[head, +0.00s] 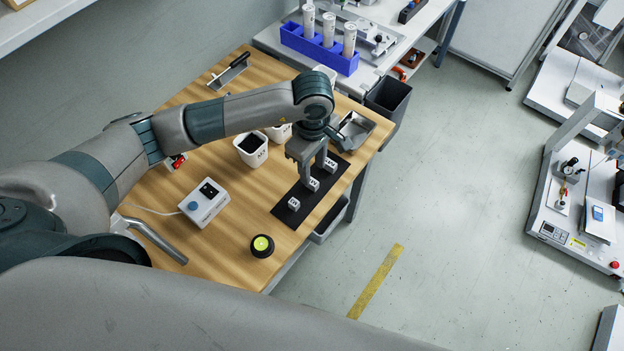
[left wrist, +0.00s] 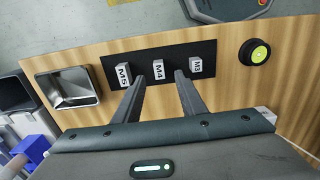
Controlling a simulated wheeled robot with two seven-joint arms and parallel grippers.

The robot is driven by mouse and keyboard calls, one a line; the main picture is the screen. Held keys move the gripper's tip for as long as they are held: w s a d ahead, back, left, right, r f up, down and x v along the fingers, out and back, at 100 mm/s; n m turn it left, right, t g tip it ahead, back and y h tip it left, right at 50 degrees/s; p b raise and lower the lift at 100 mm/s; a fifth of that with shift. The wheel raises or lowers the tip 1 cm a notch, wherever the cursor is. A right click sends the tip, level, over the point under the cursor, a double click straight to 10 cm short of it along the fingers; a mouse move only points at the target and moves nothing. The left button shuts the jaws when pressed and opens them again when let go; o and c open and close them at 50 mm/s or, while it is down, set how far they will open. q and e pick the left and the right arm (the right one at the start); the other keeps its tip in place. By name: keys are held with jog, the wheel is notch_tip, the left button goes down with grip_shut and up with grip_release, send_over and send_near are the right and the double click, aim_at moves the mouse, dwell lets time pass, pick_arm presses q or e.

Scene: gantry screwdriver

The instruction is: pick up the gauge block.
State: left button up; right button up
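Three small grey-white blocks stand in a row on a black mat (head: 280,212). In the left wrist view they are a left block marked M5 (left wrist: 123,73), a middle one marked M4 (left wrist: 158,70) and a right one (left wrist: 196,66) whose marking looks like M3. In the head view they are the near block (head: 294,204), the middle block (head: 313,184) and the far block (head: 330,165). My left gripper (left wrist: 158,78) is open and empty over the mat, pointing down, its fingertips either side of the middle block's line. Exact height is unclear. My right gripper is not in view.
A metal tray (head: 356,129) sits beyond the mat. White cups (head: 252,149), a control box (head: 204,203) and a black button with a yellow-green top (head: 262,246) stand on the wooden table (head: 235,228). The table's right edge is close to the mat.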

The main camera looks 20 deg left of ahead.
aim_at(314, 182)
pick_arm(q)
jog(key=shift+f, duration=0.5)
jog(key=shift+f+p, duration=0.4)
jog(key=shift+p, duration=0.1)
notch_tip(314, 182, down, 4)
jog(key=shift+d+r+p, duration=0.1)
jog(key=shift+d+p, duration=0.05)
jog(key=shift+p, duration=0.8)
jog(key=shift+f, duration=0.3)
grip_shut()
